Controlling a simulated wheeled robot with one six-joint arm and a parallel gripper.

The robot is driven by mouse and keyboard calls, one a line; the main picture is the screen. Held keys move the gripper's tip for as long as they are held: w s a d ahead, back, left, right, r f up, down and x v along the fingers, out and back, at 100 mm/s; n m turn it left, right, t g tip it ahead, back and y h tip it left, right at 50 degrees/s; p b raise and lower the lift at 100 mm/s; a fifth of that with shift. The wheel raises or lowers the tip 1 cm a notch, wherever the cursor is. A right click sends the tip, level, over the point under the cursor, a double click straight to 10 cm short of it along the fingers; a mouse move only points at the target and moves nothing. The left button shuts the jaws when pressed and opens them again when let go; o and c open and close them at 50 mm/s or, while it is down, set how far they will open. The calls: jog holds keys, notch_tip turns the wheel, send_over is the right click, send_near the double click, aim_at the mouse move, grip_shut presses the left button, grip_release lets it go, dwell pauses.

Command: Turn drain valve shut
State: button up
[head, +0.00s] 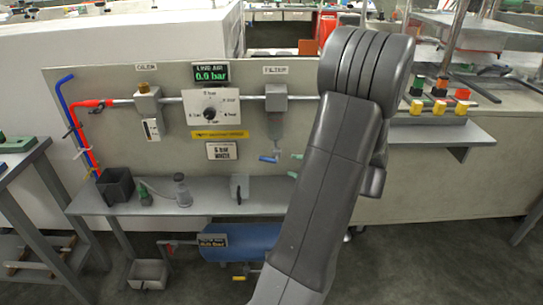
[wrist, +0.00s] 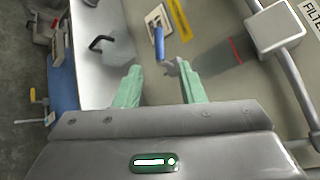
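A small valve with a blue lever (head: 268,159) sits on the panel below the grey filter housing (head: 277,97). In the wrist view its blue lever (wrist: 158,42) lies just beyond my fingertips, with its metal body near the right fingertip. My gripper (wrist: 158,68) has two pale green fingers, spread apart with nothing between them. In the head view my arm hides most of the gripper; only bits of green finger show right of the blue lever. A yellow handle (head: 240,278) shows low under the blue tank (head: 245,240). No readable label marks the drain valve.
A dial plate (head: 212,107) and a display reading 0.0 bar (head: 211,75) are on the panel.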

aim_at(269, 160)
jog(key=b+x, duration=0.1)
jog(key=x, duration=1.1)
jog(key=shift+s, duration=0.1)
